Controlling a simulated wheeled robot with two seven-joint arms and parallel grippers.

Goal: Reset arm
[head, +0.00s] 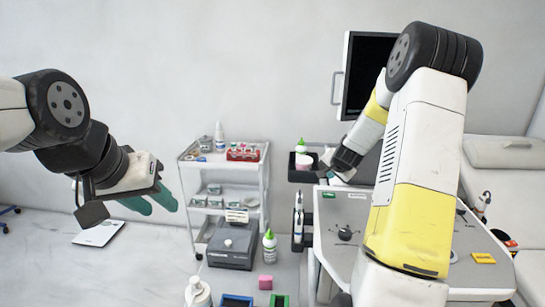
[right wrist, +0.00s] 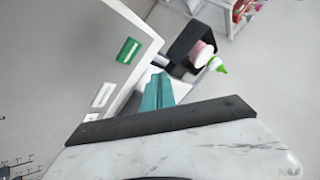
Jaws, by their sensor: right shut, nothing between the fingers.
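My left gripper (head: 150,202) hangs at the left of the head view, with its teal fingers pointing down and right over open floor. Nothing shows in it, and I cannot tell whether its fingers are parted. My right arm reaches in from the right of the head view over the grey-topped cart (head: 335,215). Its wrist is beside the black tray holder, and its fingers are barely visible there. In the right wrist view my right gripper (right wrist: 158,92) shows teal fingers close together, shut and empty, near the cart's edge.
A monitor (head: 368,75) stands behind my right arm. A black holder (head: 302,172) with a pink-and-white roll is at the cart's left. A white shelf trolley (head: 185,157) with bottles stands in the middle. A grey box (head: 232,247) and green-capped bottle (head: 269,246) are on the floor.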

